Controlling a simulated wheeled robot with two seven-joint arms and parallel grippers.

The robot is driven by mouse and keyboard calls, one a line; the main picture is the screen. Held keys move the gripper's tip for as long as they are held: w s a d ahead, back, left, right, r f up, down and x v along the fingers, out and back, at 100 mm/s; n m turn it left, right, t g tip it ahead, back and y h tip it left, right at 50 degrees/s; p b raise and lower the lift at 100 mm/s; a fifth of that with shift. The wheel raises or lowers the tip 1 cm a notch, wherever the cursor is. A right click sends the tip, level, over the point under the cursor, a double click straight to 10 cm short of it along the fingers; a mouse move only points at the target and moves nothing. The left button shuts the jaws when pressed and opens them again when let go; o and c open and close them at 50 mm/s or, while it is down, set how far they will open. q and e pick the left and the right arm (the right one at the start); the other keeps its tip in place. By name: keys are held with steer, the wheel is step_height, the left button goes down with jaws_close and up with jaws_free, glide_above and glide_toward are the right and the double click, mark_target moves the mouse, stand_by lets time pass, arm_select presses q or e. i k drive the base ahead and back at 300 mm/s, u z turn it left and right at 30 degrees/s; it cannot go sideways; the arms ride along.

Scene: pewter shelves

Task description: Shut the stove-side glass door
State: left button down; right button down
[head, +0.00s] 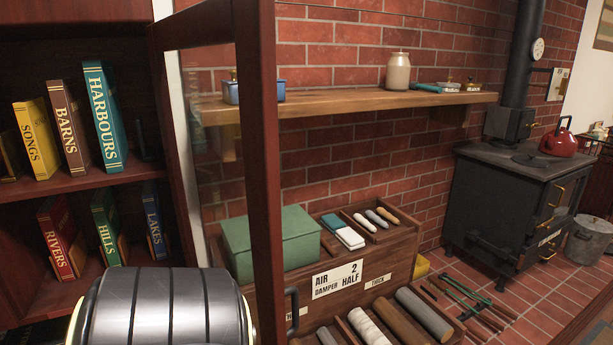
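The glass door (258,150) has a dark red-brown wood frame and stands open, swung out from the right side of the bookcase toward me. Its far upright is by the bookcase edge, and its near upright runs down the middle-left of the view. Through its pane I see the brick wall and part of the shelf. A dark curved handle (292,310) sits low on the near upright. A dark ribbed part of my own body covers the door's lower left. Neither gripper is in view.
The bookcase (90,190) holds several upright books on two shelves. Right of the door are a wooden box rack (400,255), a green box (270,240) and a wall shelf (350,100). The black stove (510,200) with a red kettle (558,140) stands farther right.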

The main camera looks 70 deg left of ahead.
mark_target(250, 25)
steer(key=i, duration=1.5)
steer(key=u, duration=4.15)
steer(key=i, duration=0.5)
steer(key=u, duration=1.9)
steer(key=k, duration=0.75)
steer(key=z, duration=1.65)
